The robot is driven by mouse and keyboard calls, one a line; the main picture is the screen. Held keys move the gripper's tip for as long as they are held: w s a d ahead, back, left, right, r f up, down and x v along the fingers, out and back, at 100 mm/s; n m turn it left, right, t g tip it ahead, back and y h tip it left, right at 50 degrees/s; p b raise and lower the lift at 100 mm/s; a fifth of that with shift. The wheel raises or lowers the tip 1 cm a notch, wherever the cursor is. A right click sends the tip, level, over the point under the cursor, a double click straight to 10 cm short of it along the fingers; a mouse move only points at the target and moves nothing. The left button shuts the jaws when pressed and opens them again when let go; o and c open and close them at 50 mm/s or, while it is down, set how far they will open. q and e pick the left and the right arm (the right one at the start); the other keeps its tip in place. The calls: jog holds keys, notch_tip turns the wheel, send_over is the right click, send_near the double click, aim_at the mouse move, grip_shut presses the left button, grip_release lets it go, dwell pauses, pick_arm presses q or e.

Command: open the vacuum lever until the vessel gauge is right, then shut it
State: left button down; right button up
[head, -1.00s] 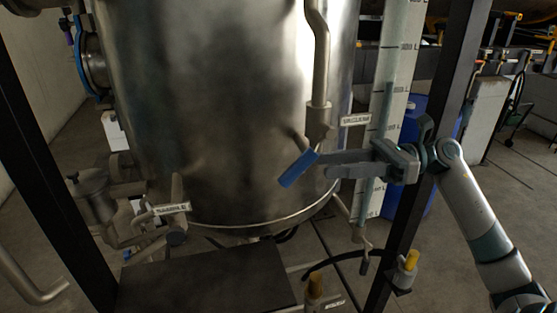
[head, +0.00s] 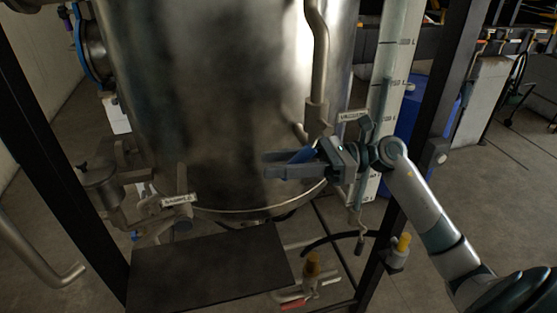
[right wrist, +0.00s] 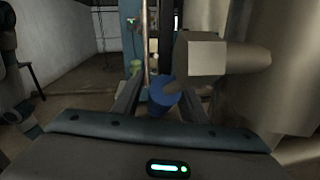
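The blue-handled vacuum lever (head: 302,156) is on the pipe at the vessel's lower right, under a small label (head: 353,116). My right gripper (head: 268,165) has its fingers reaching left across the handle. In the right wrist view the blue handle (right wrist: 163,96) sits between the fingers, with a gap on each side, so the gripper is open around it. The tall clear gauge (head: 393,65) with litre marks stands behind and to the right; my arm and gripper cover part of its lower end. Its exact level is hard to read. My left gripper is out of view.
The large steel vessel (head: 215,110) fills the middle. A dark frame post (head: 437,85) stands right of the gauge, close to my right arm. A labelled valve (head: 178,205) is lower left.

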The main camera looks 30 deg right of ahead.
grip_shut()
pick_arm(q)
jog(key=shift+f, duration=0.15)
